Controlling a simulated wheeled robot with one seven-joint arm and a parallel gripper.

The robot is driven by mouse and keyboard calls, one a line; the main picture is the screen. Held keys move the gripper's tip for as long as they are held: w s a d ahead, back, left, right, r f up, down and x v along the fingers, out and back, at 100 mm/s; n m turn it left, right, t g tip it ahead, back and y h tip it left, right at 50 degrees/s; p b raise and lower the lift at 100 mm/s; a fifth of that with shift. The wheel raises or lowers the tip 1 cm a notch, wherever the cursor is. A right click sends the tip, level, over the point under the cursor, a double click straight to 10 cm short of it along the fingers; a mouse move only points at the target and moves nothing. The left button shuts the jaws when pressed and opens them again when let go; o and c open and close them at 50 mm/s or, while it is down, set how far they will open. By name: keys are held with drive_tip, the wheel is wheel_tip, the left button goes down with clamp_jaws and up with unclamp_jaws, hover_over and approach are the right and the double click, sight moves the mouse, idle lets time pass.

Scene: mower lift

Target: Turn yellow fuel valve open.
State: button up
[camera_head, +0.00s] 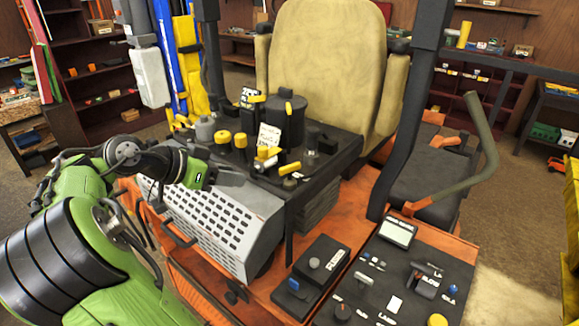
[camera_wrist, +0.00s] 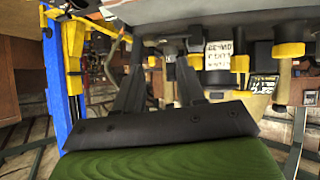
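Several yellow knobs and handles stand on the black panel (camera_head: 325,165) beside the seat; I cannot tell for certain which is the fuel valve. A yellow lever on a metal fitting (camera_head: 266,162) lies below a white label (camera_head: 269,137), with a yellow handle (camera_head: 290,168) to its right. My gripper (camera_head: 238,178) is at the panel's left edge, left of these, and looks empty. In the wrist view its two dark fingers (camera_wrist: 160,75) are apart, with yellow knobs (camera_wrist: 240,63) and the label (camera_wrist: 217,55) beyond and to the right.
A grey perforated cover (camera_head: 220,225) lies below my gripper. A black canister (camera_head: 287,118) stands behind the yellow handles. The tan seat (camera_head: 325,60) is behind the panel. A dark upright post (camera_head: 405,115) and a control console (camera_head: 390,285) are to the right.

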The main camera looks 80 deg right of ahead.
sight(285, 167)
drive_tip(key=s+d+f+m, duration=0.1)
drive_tip(key=s+d, duration=0.2)
drive_tip(key=s+d+f+m+g, duration=0.1)
drive_tip(key=s+d, duration=0.3)
drive_tip(key=s+d+f+g, duration=0.1)
drive_tip(key=s+d, duration=0.2)
drive_tip(key=d, duration=0.1)
drive_tip(key=shift+s+f+m+h, duration=0.2)
drive_tip(key=shift+s+m+h, duration=0.1)
drive_tip(key=shift+s+m, duration=0.1)
drive_tip(key=shift+w+a, duration=0.1)
clamp_jaws()
